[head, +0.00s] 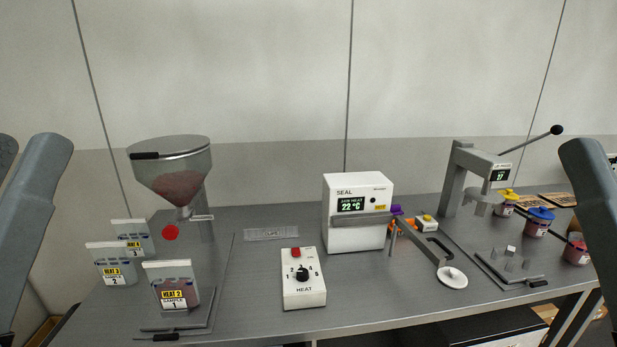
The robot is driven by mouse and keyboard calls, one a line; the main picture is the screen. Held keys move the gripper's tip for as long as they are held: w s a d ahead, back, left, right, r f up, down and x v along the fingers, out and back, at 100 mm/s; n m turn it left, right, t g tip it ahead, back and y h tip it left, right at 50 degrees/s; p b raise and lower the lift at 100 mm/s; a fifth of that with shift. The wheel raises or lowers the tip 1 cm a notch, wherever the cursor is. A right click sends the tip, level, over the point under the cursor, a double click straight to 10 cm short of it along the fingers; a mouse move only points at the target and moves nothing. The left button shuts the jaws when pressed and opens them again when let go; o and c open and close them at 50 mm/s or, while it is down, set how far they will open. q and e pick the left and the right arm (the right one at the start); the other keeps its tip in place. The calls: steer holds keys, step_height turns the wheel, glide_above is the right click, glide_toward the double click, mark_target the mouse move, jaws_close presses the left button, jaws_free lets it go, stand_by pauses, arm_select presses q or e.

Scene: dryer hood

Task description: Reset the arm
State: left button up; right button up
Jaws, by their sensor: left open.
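A grey link of my left arm (35,215) rises at the left edge. A similar link of my right arm (592,195) rises at the right edge. No fingers of either gripper can be made out; both hands are outside the picture. Both arm links stand apart from the things on the bench. A grey press (460,175) with a display stands at the back right; its lever (530,139) points up and right to a black ball end (556,130).
The grey bench (245,290) holds a hopper (170,165) with reddish powder, labelled bags (168,287) at left, a white heat box (303,280), a white sealer (345,195) and lidded jars (538,222) at right. Bare bench shows around the heat box.

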arm_select(q)
step_height(320, 180, up, 38)
steer(key=a+y+p, duration=0.1)
steer(key=p, duration=3.7)
steer(key=shift+f+n+y, duration=0.2)
steer(key=shift+n+y, duration=0.1)
steer(key=shift+y, duration=0.1)
arm_select(e)
step_height(320, 180, up, 38)
